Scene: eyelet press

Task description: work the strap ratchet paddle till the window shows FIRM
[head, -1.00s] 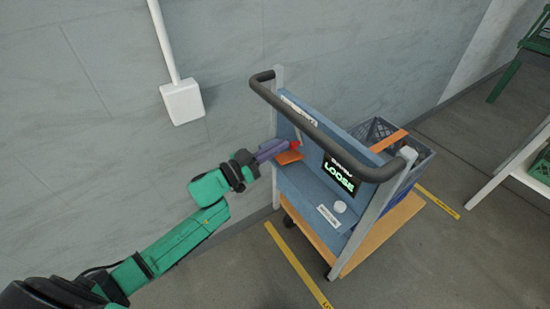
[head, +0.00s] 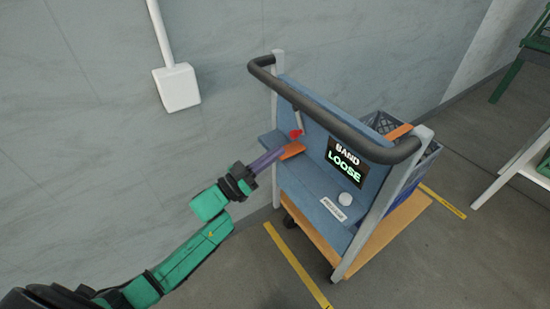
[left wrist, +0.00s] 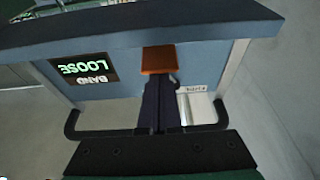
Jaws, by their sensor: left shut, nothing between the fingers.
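The cart's blue panel (head: 313,128) carries a dark window (head: 347,160) that reads BAND LOOSE. It also shows upside down in the left wrist view (left wrist: 83,70). A thin grey lever with a red end (head: 296,134) stands on the panel, left of the window. An orange piece (head: 293,150) sticks out just below the red end; it shows in the left wrist view as an orange block (left wrist: 159,59). My left gripper (head: 281,152) is shut and empty, its purple fingertips at the orange piece. I cannot tell whether they touch. My right gripper is out of view.
A dark push handle (head: 325,123) arches over the panel. A white round knob (head: 345,199) sits on the blue shelf. A white wall box (head: 177,88) is at left.

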